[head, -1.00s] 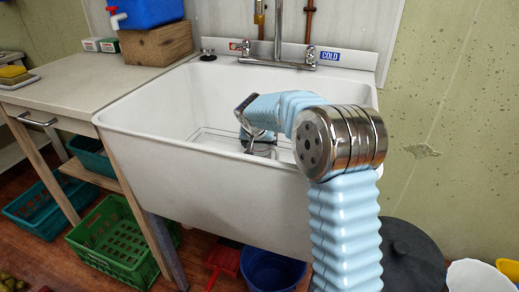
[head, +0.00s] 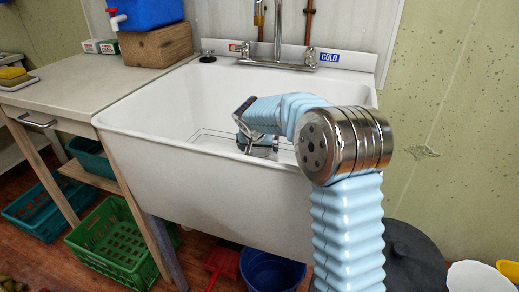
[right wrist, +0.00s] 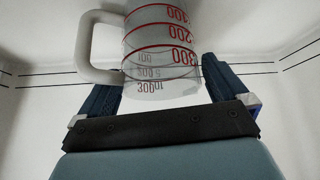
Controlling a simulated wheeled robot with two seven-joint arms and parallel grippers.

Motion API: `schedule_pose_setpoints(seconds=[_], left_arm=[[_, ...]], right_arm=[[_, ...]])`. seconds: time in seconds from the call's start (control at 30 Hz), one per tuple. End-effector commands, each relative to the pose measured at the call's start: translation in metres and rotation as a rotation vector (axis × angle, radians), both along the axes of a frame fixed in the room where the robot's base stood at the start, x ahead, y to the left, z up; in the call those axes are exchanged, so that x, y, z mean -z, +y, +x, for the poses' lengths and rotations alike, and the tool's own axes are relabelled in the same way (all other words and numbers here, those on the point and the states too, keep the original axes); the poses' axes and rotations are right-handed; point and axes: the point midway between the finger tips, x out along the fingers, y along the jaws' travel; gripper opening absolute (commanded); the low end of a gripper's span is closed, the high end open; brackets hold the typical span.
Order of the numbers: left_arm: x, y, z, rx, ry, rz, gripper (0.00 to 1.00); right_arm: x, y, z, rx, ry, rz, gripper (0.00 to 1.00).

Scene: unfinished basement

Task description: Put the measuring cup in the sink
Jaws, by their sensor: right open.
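The measuring cup (right wrist: 158,40) is clear, with red rings and numbers and a pale handle on its left, in the right wrist view. It is between the spread fingers of my right gripper (right wrist: 163,72), with a visible gap on the right side. The white sink (head: 190,185) fills the middle of the head view. My right gripper (head: 252,142) reaches down inside its basin and is open. In the head view the cup cannot be made out clearly behind the gripper. Whether the cup rests on the basin floor cannot be told. My left gripper is not in view.
A faucet (head: 278,45) stands at the sink's back edge. A worktop (head: 85,85) adjoins on the left, with a wooden block (head: 155,45) under a blue container (head: 145,12). Green crate (head: 110,235), blue bucket (head: 270,270) and dark round lid (head: 412,255) are below.

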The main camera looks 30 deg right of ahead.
Motion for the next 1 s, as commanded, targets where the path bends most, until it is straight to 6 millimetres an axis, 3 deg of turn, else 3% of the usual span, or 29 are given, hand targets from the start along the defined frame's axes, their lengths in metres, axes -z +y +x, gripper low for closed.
schedule_pose_setpoints(seconds=[0.2, 0.4, 0.6, 1.0], left_arm=[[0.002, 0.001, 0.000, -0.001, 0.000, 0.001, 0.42], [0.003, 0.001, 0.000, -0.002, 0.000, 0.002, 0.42], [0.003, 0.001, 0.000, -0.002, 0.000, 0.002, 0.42], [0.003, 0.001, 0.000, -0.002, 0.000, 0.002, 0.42]], right_arm=[[-0.044, 0.019, -0.022, -0.003, -0.005, 0.002, 1.00], [-0.073, 0.031, -0.038, -0.002, -0.002, 0.001, 1.00], [-0.082, 0.035, -0.043, 0.000, 0.000, 0.000, 1.00], [-0.082, 0.035, -0.043, 0.000, 0.000, 0.000, 1.00]])
